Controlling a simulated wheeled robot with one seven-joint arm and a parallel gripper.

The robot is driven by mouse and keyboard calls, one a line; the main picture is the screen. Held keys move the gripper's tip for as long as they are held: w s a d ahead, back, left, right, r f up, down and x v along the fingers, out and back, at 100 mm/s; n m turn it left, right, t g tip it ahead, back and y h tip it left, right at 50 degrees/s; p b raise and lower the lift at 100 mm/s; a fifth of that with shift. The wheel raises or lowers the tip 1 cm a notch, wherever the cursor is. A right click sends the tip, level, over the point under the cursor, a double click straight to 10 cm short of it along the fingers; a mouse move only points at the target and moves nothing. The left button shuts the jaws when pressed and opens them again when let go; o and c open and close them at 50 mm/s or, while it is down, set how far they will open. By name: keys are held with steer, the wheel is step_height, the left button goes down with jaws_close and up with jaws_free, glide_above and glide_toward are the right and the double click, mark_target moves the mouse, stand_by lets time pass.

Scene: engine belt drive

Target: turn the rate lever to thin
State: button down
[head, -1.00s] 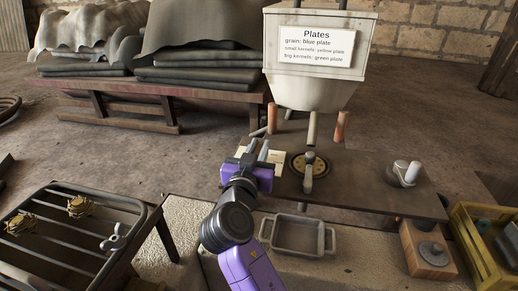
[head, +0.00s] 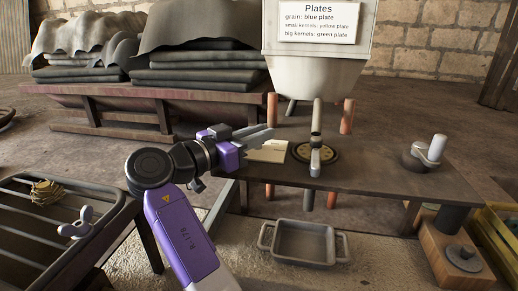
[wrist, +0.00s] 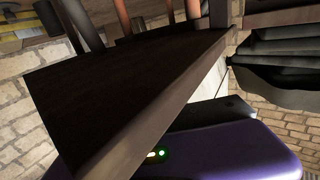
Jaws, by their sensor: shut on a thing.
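A grey lever arm (head: 316,158) lies over a round dark disc (head: 302,151) with pale dots, under the hopper's spout. A second grey arm with a pale upright handle (head: 437,148) stands at the right of the bench. I cannot tell from any label which is the rate lever. My gripper (head: 268,133) points right above a pale card (head: 270,151), left of the disc and apart from both arms. Its two grey fingers lie close together; what they hold cannot be made out. The wrist view shows my purple housing and the bench edge, not the levers.
The dark bench top (head: 380,178) is clear between the disc and the right handle. A white hopper (head: 315,70) with a plates sign stands behind. A grey tray (head: 304,243) lies below the front edge. A slatted rack (head: 40,235) is at left.

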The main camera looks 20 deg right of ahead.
steer(key=shift+f+m+g+h+b, duration=0.15)
steer(key=shift+m+g+h+b, duration=0.15)
steer(key=shift+m+g+b, duration=0.5)
steer(key=shift+g, duration=0.7)
steer(key=c, duration=1.3)
jaws_free()
step_height(320, 180, up, 20)
steer(key=p, duration=0.3)
